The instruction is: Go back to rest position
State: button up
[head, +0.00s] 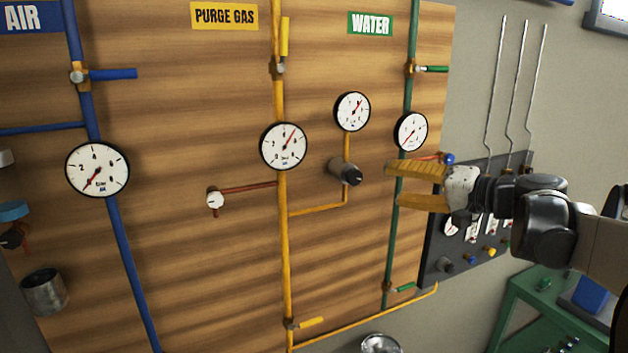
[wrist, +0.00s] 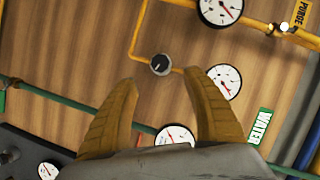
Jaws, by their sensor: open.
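My gripper (head: 420,186) is at the right in the head view, in front of the wooden panel's right edge. Its two yellow-brown fingers are spread apart and point left, across the green water pipe (head: 391,240). In the wrist view my gripper (wrist: 165,90) shows its fingers open, with only panel wood between their tips. A black knob on a regulator (head: 345,172) sits left of the fingertips in the head view. The same knob (wrist: 160,64) lies beyond the fingertips in the wrist view, apart from them. Nothing is held.
The wooden panel (head: 220,95) carries blue, yellow and green pipes with several gauges. A dark instrument board (head: 440,240) with flowmeters stands behind my arm. A green cart (head: 515,310) is at the lower right. A metal cup (head: 45,290) sits at the lower left.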

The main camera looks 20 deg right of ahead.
dwell(0.4)
jog(key=s+a+f+n+g+h+b, duration=0.1)
jog(key=s+a+f+n+g+b, duration=0.15)
jog(key=a+f+b, duration=0.8)
jog(key=s+a+f+n+g+b, duration=0.1)
jog(key=s+a+f+g+b, duration=0.15)
jog(key=a+f, duration=0.85)
jog(key=s+f+n+g+h+b, duration=0.1)
jog(key=s+f+b, duration=0.2)
jog(key=f, duration=0.6)
jog(key=s+f+n+h+b, duration=0.2)
jog(key=s+f+b, duration=0.2)
jog(key=f+b, duration=0.3)
jog(key=s+f+n+g+h+b, duration=0.1)
jog(key=f+b, duration=0.4)
jog(key=f, duration=0.8)
jog(key=s+a+n+h, duration=0.1)
jog(key=s, duration=0.1)
jog(key=shift+s+g, duration=0.3)
jog(key=shift+s, duration=0.1)
